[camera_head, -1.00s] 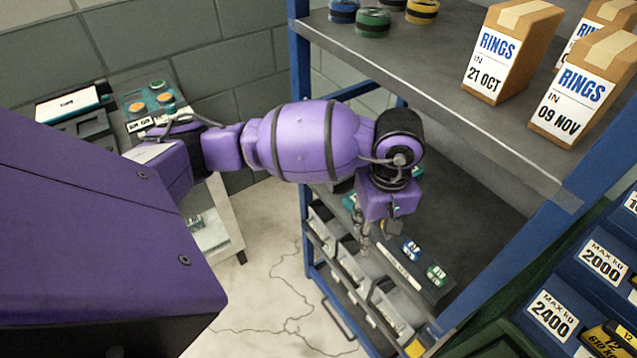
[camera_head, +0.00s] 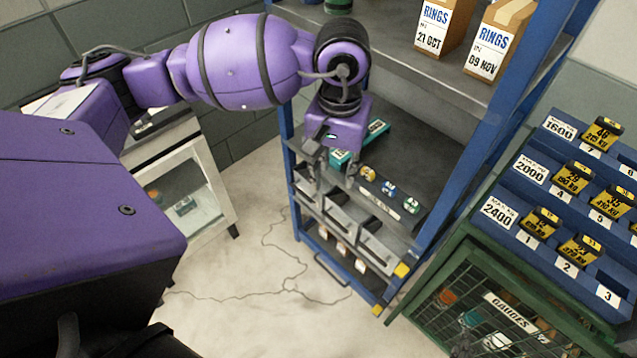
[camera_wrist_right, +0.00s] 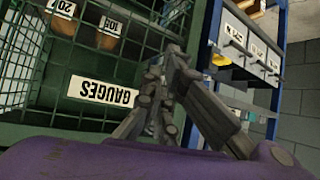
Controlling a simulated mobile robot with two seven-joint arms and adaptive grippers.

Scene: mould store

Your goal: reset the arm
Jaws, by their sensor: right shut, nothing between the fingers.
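My left gripper (camera_head: 332,170) hangs from the purple left arm (camera_head: 240,62) in the head view. Its fingers point down, stand apart and look empty. It is in front of the blue-framed rack's middle shelf, above the small bins. A teal tray (camera_head: 376,128) shows on that shelf behind it, partly hidden. My right gripper (camera_wrist_right: 160,90) shows in the right wrist view, shut and empty, against the green mesh cage (camera_wrist_right: 75,110).
Gold, blue and green rings (camera_head: 390,187) lie on the rack's middle shelf. Two RINGS boxes (camera_head: 493,40) stand on the upper shelf. A blue weight rack (camera_head: 505,215) stands right, over the GAUGES cage (camera_head: 490,310). A white cabinet (camera_head: 215,170) stands left. The cracked floor (camera_head: 260,270) between is clear.

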